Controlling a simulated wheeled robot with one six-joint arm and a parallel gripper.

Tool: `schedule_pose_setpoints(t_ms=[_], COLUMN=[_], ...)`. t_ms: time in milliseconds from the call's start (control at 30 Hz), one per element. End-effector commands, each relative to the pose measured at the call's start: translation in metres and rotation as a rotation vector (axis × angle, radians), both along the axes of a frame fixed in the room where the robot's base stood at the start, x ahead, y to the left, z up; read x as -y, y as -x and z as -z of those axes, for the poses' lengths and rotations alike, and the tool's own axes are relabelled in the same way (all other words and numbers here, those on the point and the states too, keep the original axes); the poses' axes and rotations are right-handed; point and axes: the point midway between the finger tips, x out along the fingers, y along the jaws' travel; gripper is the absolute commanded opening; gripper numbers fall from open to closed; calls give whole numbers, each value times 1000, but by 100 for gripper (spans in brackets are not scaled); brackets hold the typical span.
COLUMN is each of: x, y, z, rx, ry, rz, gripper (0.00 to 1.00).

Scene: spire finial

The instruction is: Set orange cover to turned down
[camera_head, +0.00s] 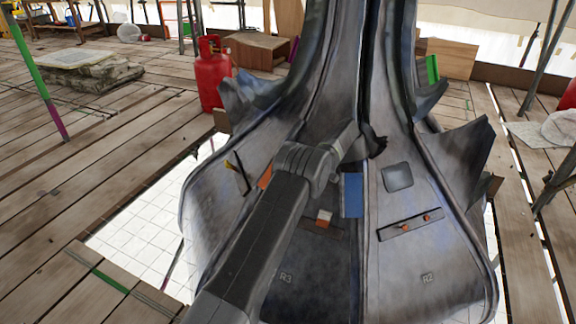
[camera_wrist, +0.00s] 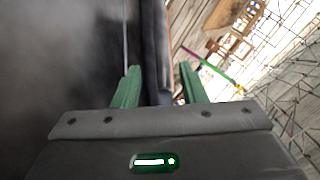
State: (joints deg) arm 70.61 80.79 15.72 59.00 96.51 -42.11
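An orange piece (camera_head: 265,177) shows on the grey fluted spire base, left of my forearm and partly covered by it. A smaller orange-and-white piece (camera_head: 324,217) sits on a brown strip to the right of my forearm. I cannot tell which of the two is the orange cover, or how either is turned. In the wrist view my gripper (camera_wrist: 160,84) has two green fingers spread apart with nothing clearly held. A dark upright ridge (camera_wrist: 155,50) of the spire lies ahead of and between the fingers. My gripper's fingers are not clear in the head view.
A blue panel (camera_head: 352,195), a grey square plate (camera_head: 398,177) and a strip with orange knobs (camera_head: 410,228) are on the spire base. Pointed leaf fins (camera_head: 465,150) stick out at its sides. A red gas cylinder (camera_head: 213,75) stands behind left. White-tiled openings border the plank floor.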

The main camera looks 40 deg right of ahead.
Motion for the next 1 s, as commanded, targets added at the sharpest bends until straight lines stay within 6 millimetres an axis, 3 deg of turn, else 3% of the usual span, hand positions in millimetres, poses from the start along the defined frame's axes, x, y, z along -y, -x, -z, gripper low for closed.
schedule_pose_setpoints(t_ms=[200, 400, 800, 1000], x=[21, 31, 32, 26], y=[35, 51, 54, 43], z=[-24, -33, -34, -26], rx=[-1, -1, -1, -2], ry=[0, 0, -1, -2], rz=[3, 3, 1, 0], gripper=[38, 38, 38, 38])
